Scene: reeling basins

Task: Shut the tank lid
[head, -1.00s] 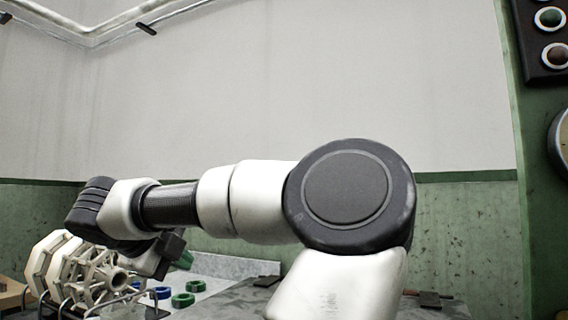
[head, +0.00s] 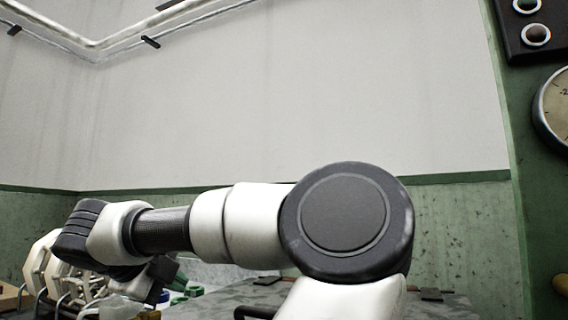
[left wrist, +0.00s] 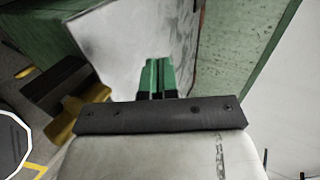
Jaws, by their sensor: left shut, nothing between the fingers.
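My left gripper is shut and empty; its green fingertips (left wrist: 157,78) are together in the left wrist view. They point toward a pale grey mottled panel (left wrist: 128,35), and I cannot tell whether they touch it. In the head view the dark end of my left gripper (head: 158,277) is at the lower left, above the bench items. A grey mottled flat surface (head: 232,299) lies behind my arm, with a dark bar like a handle (head: 254,312) at the bottom edge. I cannot tell which surface is the tank lid. My arm hides much of it. My right gripper is not in view.
Pale reels (head: 41,262) stand at the lower left. Blue and green rings (head: 178,298) lie near them, partly hidden. A dark panel with round buttons (head: 530,28) and a gauge (head: 556,108) are on the right wall. A yellow part (left wrist: 78,118) shows in the left wrist view.

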